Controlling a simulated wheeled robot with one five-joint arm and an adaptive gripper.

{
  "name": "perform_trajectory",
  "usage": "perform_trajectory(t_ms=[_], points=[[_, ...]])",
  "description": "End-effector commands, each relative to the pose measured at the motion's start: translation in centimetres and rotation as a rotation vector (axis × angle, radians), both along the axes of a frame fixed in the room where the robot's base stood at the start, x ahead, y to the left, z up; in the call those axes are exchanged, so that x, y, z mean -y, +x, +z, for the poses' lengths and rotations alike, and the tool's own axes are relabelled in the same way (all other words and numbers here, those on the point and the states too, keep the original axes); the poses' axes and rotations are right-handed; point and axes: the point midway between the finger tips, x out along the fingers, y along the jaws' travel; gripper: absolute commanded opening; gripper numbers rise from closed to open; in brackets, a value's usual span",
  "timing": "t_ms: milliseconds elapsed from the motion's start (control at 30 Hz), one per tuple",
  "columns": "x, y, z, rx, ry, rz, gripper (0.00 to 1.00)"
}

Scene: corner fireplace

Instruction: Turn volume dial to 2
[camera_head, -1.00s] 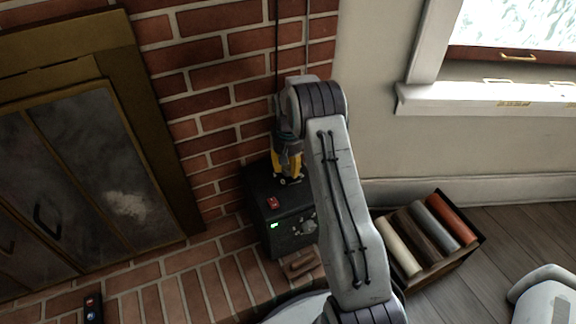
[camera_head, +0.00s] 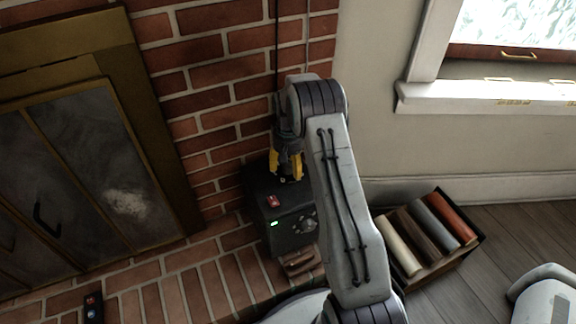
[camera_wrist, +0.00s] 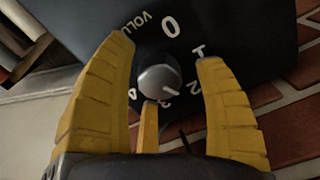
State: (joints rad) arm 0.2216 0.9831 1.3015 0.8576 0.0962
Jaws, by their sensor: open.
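The volume dial (camera_wrist: 158,80) is a round grey knob on a black box (camera_head: 284,240), with white numbers 0 to 4 around it. A pale mark on the knob points toward the 2–3 side; its exact setting is hard to tell. In the head view my gripper (camera_head: 286,172) appears above the box's back.
A red switch (camera_head: 272,201) and a green light (camera_head: 274,223) are on the box. A brown object (camera_head: 299,262) lies before it on the brick hearth. Brick wall is close behind.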

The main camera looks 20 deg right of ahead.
Motion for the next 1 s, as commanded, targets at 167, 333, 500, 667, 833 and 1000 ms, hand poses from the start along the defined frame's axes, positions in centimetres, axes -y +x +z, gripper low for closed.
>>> perform_trajectory(t_ms=[167,333,500,667,833,1000], points=[[0.0,0.1,0.9,0.003,-0.001,0.0,0.64],[0.0,0.1,3.3,0.005,-0.002,0.0,0.64],[0.0,0.1,6.3,0.004,-0.001,0.0,0.64],[0.0,0.1,8.8,0.003,-0.001,0.0,0.64],[0.0,0.1,10.7,0.002,-0.001,0.0,0.64],[0.0,0.0,11.7,0.0,0.0,0.0,0.64]])
